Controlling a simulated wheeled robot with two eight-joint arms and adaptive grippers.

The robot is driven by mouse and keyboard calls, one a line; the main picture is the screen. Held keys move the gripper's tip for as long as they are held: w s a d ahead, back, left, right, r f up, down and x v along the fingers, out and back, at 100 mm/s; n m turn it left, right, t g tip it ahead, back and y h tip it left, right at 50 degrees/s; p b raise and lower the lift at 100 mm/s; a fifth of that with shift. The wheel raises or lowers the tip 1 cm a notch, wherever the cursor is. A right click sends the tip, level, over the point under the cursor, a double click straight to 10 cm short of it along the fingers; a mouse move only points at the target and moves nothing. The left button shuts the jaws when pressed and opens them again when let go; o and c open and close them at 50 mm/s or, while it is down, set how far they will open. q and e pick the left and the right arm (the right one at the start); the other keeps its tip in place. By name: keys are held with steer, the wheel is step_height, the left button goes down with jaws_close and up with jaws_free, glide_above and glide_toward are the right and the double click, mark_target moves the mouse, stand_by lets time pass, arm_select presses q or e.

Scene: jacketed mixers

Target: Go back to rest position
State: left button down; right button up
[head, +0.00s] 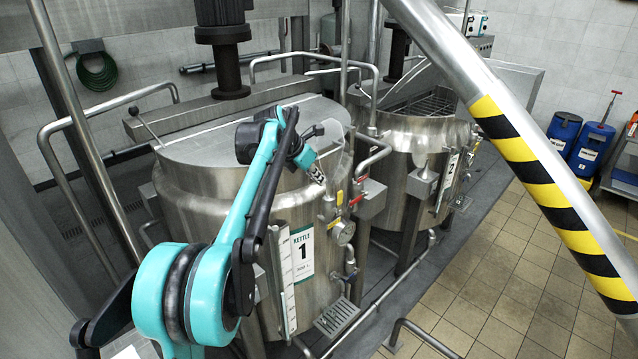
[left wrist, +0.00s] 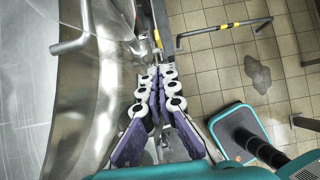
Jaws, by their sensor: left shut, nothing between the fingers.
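My left arm, teal and black, rises from the lower left of the head view and bends over in front of Kettle 1 (head: 220,205). Its left gripper (head: 321,180) is small there and hangs at the kettle's front right, near the rim. In the left wrist view the left gripper (left wrist: 160,74) shows its purple-and-white fingers together, with nothing between them. The kettle's steel wall (left wrist: 85,85) is close on the left of the fingers; I cannot tell whether they touch it. My right gripper is in neither view.
Kettle 2 (head: 400,150) stands behind to the right. A yellow-black striped pipe (head: 545,165) crosses the right side. A handrail (head: 75,115) stands at left. Blue drums (head: 564,131) stand at the far right.

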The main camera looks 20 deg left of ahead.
arm_select(q)
steer(key=s+d+f+m+y+b, duration=0.1)
steer(key=s+d+f+m+b, duration=0.55)
steer(key=s+f+m, duration=0.2)
steer(key=s+d+f+m+b, duration=0.5)
steer(key=s+f+m+b, duration=0.2)
steer(key=s+f, duration=0.15)
steer(key=s+d+f+m+b, duration=0.2)
steer(key=s+f+m+b, duration=0.3)
steer(key=s+f+m, duration=0.3)
steer(key=s+d+f+m+y+b, duration=0.1)
steer(key=s+f+m+b, duration=0.4)
steer(key=f, duration=0.9)
steer(key=s+d+m, duration=0.1)
steer(key=s+m, duration=0.2)
steer(key=s, duration=0.1)
steer(key=shift+s+d+t+b, duration=0.15)
steer(key=shift+d+t+b, duration=0.15)
steer(key=shift+t, duration=0.1)
